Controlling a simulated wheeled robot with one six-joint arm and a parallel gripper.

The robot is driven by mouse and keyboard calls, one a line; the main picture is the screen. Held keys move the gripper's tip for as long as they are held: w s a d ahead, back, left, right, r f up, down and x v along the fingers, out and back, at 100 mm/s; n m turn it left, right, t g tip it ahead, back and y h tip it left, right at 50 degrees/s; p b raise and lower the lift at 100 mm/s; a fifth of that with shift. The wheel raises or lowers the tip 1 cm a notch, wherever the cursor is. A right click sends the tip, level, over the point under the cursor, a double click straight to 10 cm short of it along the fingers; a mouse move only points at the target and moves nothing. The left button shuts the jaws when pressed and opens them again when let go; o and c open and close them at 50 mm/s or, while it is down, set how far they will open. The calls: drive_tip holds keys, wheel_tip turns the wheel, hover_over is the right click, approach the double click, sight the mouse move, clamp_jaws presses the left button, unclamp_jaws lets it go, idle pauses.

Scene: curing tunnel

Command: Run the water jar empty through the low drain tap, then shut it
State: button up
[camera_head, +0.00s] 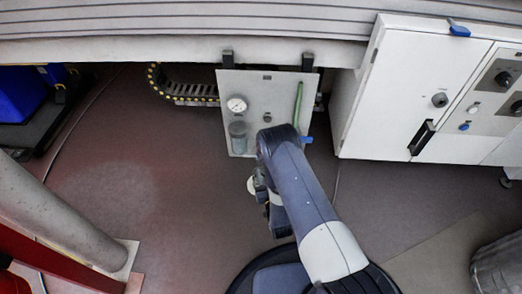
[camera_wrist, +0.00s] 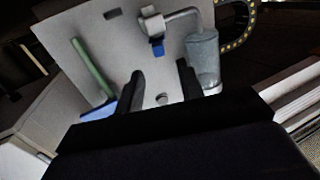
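The water jar (camera_head: 238,136) is a clear grey-blue cylinder low on the left of a pale hanging panel (camera_head: 247,83). In the wrist view the panel looks turned over and the jar (camera_wrist: 204,57) is at the upper right; its water level is unclear. A bent pipe (camera_wrist: 182,14) runs from the jar to a pale tap (camera_wrist: 151,21) with a blue lever (camera_wrist: 157,47). The lever looks roughly across the pipe. My gripper (camera_wrist: 160,84) is open and empty, its fingers apart below the lever in the picture.
A white cabinet (camera_head: 403,85) stands right, a grey post (camera_head: 55,215) left.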

drive_tip(key=b+x, duration=0.3)
drive_tip(key=x, duration=0.6)
drive_tip(key=shift+w+f, duration=0.1)
drive_tip(key=shift+w, duration=0.05)
drive_tip(key=shift+w+a+b, duration=0.2)
drive_tip(key=shift+w+b, duration=0.15)
drive_tip(key=shift+w, duration=0.35)
drive_tip(key=shift+c, duration=0.3)
clamp_jaws()
